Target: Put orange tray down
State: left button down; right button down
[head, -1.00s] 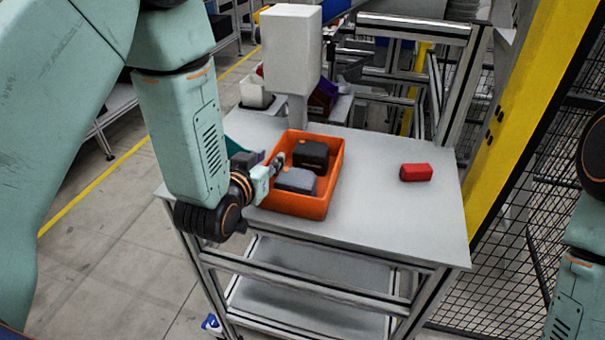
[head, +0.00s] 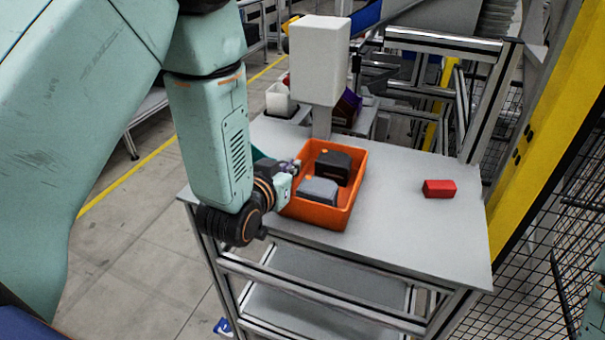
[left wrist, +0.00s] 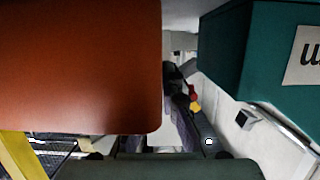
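The orange tray (head: 318,214) is at the left of the grey table top, at or just above its surface; I cannot tell if it touches. It holds a black block (head: 333,167) and a grey block (head: 318,191). My left gripper (head: 294,170) is at the tray's left wall and appears shut on it; the fingertips are partly hidden. In the left wrist view the tray's orange side (left wrist: 80,70) fills the upper left. My right gripper is out of view.
A red block (head: 439,189) lies on the table (head: 415,230) to the right, with clear surface around it. A white box-shaped post (head: 319,62) stands behind the tray. A teal box (left wrist: 262,60) is close in the left wrist view. Yellow-framed mesh fencing is at right.

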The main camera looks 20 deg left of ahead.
pick_arm(q)
notch_tip(320, 180, up, 9)
jog(key=shift+f+p, duration=0.1)
jog(key=shift+p, duration=0.75)
jog(key=shift+r, duration=0.45)
